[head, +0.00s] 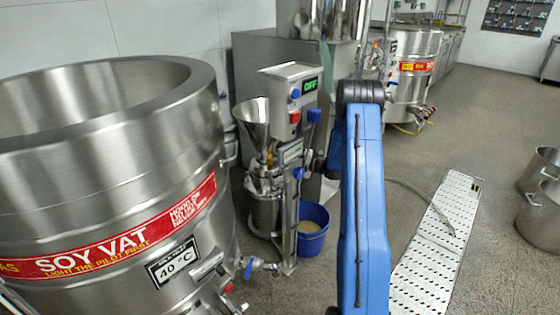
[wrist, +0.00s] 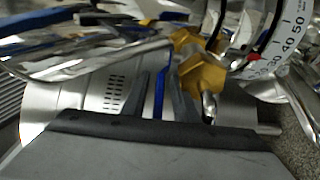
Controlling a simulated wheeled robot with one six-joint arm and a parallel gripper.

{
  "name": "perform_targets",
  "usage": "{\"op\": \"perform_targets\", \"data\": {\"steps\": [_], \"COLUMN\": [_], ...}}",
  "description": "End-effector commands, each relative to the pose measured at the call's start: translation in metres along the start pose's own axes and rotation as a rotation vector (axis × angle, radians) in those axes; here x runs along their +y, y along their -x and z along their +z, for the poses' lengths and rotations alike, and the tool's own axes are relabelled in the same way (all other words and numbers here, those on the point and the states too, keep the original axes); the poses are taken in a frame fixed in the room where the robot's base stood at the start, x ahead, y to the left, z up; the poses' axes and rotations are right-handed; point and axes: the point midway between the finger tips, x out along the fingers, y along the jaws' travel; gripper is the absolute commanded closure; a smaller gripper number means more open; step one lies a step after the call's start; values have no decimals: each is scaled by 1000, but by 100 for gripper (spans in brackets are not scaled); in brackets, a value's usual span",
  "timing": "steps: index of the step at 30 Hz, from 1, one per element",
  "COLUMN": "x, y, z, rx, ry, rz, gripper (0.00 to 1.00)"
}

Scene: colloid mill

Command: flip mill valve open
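The colloid mill (head: 265,185) stands in the middle of the head view, with a steel hopper (head: 253,115) on top. A blue valve handle (head: 298,173) shows on its front, low on the right. In the wrist view a narrow blue lever (wrist: 159,92) lies between the two fingers of my gripper (wrist: 160,88). A gap seems to show beside the lever, so the fingers look open around it. In the head view my blue arm hides part of the area right of the mill.
A large soy vat (head: 110,150) fills the left. A blue bucket (head: 313,242) stands on the floor beside the mill. The control box (head: 296,95) reads OFF. A round dial (wrist: 282,40) sits near my gripper. A perforated floor strip (head: 435,250) and pots (head: 540,215) are right.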

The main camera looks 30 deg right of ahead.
Motion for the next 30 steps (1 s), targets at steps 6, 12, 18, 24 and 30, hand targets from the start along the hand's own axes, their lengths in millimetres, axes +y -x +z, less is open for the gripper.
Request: {"op": "perform_targets", "data": {"steps": [6, 12, 18, 24, 30], "x": [1, 1, 1, 0, 0], "y": [-1, 8, 38, 64, 75], "z": [0, 0, 1, 1, 0], "rx": [1, 0, -2, -2, 0], "ry": [1, 1, 1, 1, 1], "rz": [1, 0, 0, 0, 0], "gripper": [73, 73, 73, 73, 73]}}
